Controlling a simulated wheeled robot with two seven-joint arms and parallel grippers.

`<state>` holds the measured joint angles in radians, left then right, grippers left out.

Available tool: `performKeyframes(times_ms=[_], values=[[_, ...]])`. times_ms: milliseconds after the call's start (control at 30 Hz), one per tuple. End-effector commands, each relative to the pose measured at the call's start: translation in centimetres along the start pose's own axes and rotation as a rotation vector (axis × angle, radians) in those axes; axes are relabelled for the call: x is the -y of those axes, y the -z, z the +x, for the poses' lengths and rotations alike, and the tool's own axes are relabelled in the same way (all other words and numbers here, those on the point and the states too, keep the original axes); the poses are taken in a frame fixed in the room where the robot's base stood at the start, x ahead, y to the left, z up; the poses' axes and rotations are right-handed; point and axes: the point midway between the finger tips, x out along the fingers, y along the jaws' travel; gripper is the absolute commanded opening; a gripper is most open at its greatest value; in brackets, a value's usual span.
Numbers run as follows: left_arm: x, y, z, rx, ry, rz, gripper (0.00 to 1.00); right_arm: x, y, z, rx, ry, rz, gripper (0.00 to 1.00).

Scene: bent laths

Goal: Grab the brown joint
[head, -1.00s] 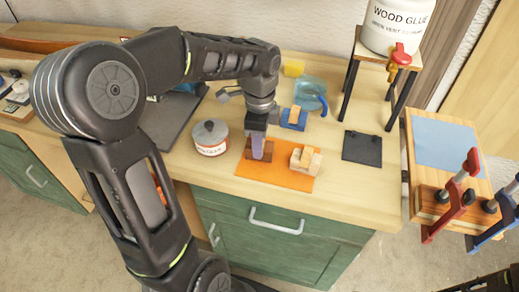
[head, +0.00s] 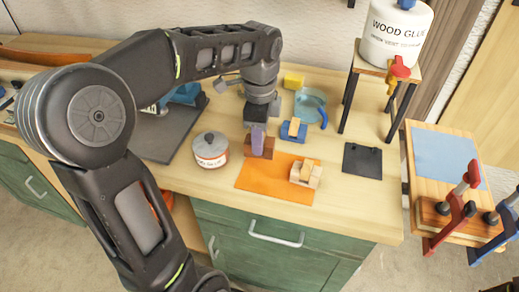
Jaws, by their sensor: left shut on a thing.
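The brown joint (head: 267,148) is a dark brown wooden piece at the back left corner of the orange mat (head: 262,182) in the head view. My left gripper (head: 258,140) comes down on it from above and is shut on it. A purple finger part shows in front of the joint. The joint appears raised a little above the mat, though its underside is hard to make out. A pale wooden joint (head: 306,173) sits on the right part of the mat. My right gripper is not in view.
A lidded glue pot (head: 211,150) stands close left of the mat. Behind are a blue block with a pale wood piece (head: 293,130), a clear blue-handled jug (head: 309,105) and a yellow block (head: 293,82). A dark plate (head: 362,160) and a stool with the wood glue tub (head: 395,35) are right.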

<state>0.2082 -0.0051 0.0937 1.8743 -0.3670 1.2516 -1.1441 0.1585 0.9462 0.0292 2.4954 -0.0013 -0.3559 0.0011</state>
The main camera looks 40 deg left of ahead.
Motion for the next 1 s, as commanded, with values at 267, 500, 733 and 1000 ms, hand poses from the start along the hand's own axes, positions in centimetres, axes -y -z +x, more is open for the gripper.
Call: performKeyframes(times_ms=[267, 500, 733, 1000], values=[[0.0, 0.0, -3.7, -0.001, 0.001, -0.001, 0.0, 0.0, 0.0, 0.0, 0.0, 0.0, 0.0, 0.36], [0.0, 0.0, -3.9, 0.0, -0.001, 0.0, 0.0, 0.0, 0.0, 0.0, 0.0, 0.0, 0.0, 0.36], [0.0, 0.0, -3.9, 0.0, 0.0, -0.001, 0.0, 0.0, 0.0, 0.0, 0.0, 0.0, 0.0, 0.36], [0.0, 0.0, -3.9, 0.0, 0.0, -0.001, 0.0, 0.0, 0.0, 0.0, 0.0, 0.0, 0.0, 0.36]])
